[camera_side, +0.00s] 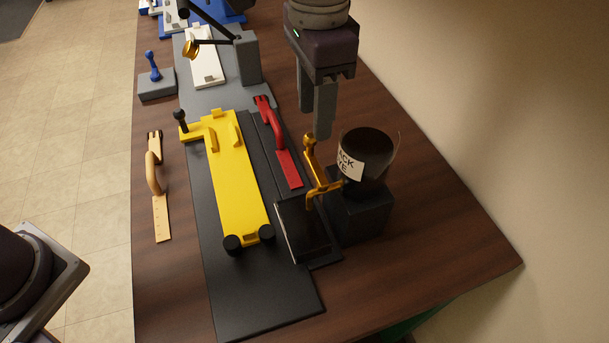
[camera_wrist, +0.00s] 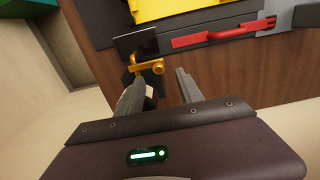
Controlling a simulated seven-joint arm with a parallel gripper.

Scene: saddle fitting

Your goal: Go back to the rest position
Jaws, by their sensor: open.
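My gripper (camera_side: 314,122) hangs above the right part of the bench, fingers pointing down and spread with nothing between them. The fingers also show in the wrist view (camera_wrist: 160,78). Below it in the side view, a gold-yellow bracket-like piece (camera_side: 324,187) stands beside the black pot (camera_side: 372,165), whose white label reads partly "ACK" and "YE". In the wrist view the gold piece (camera_wrist: 150,67) lies just beyond the left fingertip. It looks apart from the fingers in the side view. The pot is mostly hidden behind the left finger in the wrist view.
A yellow fixture (camera_side: 234,175) lies on a black mat (camera_side: 260,295). A red-handled tool (camera_side: 288,170) lies beside it, and a tan-handled tool (camera_side: 161,215) lies at left. A grey post (camera_side: 248,58) with a dark arm stands behind. Bare wood (camera_side: 450,235) is at right.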

